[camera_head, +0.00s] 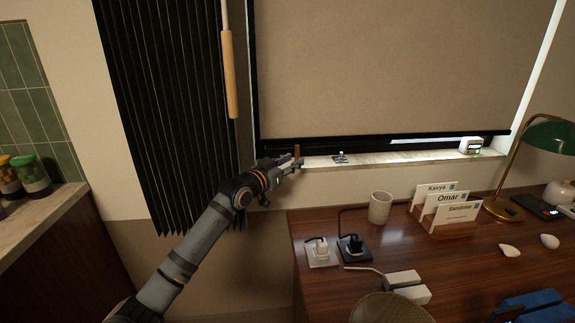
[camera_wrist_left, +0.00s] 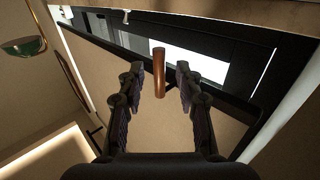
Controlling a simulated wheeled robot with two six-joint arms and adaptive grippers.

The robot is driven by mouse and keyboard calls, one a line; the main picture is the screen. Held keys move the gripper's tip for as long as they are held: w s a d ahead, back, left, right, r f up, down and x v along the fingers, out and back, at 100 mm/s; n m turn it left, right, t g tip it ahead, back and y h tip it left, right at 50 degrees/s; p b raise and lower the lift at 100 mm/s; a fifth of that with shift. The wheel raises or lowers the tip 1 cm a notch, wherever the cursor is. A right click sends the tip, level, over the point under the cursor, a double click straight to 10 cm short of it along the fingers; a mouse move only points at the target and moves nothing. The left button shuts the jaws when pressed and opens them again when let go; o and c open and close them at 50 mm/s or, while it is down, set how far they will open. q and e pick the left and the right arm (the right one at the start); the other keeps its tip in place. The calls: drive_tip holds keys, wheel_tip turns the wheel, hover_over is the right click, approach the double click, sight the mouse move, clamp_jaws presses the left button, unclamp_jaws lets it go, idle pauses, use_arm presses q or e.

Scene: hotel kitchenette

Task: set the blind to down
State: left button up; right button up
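The blind (camera_head: 400,65) is a beige sheet that covers nearly all of the window. Its dark lower edge (camera_head: 330,143) is close above the pale sill, and a bright strip shows near its right end. My left gripper (camera_head: 294,163) is at the window's lower left corner. In the left wrist view, a copper-brown rod (camera_wrist_left: 159,72) stands between the open fingers (camera_wrist_left: 160,85), with a gap on each side. The rod also shows as a small brown upright piece (camera_head: 297,151) by the gripper in the head view. My right gripper is not in view.
A dark pleated curtain (camera_head: 170,100) and a wooden-handled wand (camera_head: 228,75) hang left of the window. A small white device (camera_head: 471,146) sits on the sill (camera_head: 400,159). The desk (camera_head: 330,285) below holds a cup (camera_head: 380,207), name cards (camera_head: 455,218) and a lamp (camera_head: 552,135).

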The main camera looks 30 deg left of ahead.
use_arm(q)
drive_tip(key=shift+s+a, duration=0.2)
drive_tip(key=shift+s, duration=1.9)
